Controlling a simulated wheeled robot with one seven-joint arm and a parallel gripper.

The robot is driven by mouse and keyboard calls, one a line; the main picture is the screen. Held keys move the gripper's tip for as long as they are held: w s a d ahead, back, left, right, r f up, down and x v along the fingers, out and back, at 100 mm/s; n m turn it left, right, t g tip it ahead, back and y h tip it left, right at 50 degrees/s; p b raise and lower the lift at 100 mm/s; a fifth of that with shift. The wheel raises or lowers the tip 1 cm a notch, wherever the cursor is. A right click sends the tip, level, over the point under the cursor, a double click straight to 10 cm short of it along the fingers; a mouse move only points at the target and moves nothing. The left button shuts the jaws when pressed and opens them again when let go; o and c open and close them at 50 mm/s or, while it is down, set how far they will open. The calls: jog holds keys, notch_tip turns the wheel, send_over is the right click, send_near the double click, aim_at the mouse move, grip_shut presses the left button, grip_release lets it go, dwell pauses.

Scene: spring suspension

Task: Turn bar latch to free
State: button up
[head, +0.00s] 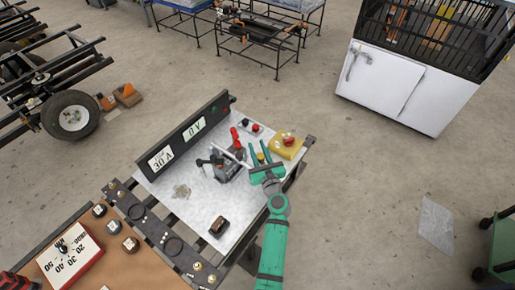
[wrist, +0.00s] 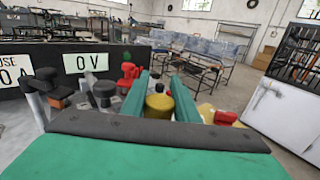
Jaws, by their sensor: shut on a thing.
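My gripper (head: 261,153), with green fingers, is over the right part of the light worktop (head: 200,196). In the wrist view, its two fingers (wrist: 160,98) stand on either side of a brass-yellow round knob (wrist: 158,104). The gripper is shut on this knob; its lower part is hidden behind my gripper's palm. The knob also shows between the fingers in the head view (head: 260,157). A grey mechanism (head: 225,168) with black-ended levers sits left of my gripper. I cannot tell which part is the bar latch.
A black panel (head: 185,135) with "30 A" and "0 V" labels edges the worktop's far left side. Red knobs (head: 235,137) stand beyond the mechanism. A small dark block (head: 219,226) lies near the front.

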aim_at(263, 159)
jog(key=n+g+y, duration=0.1)
jog(key=y, duration=0.1)
jog(key=n+g+y, duration=0.1)
jog(key=n+y, duration=0.1)
jog(key=a+n+g+y, duration=0.1)
jog(key=y, duration=0.1)
jog(key=shift+s+a+n, duration=0.1)
jog(key=shift+s+n, duration=0.2)
jog(key=o, duration=1.1)
jog(key=shift+s, duration=0.15)
jog(key=shift+c, duration=0.2)
jog(key=v, duration=1.1)
jog(key=shift+w, duration=0.2)
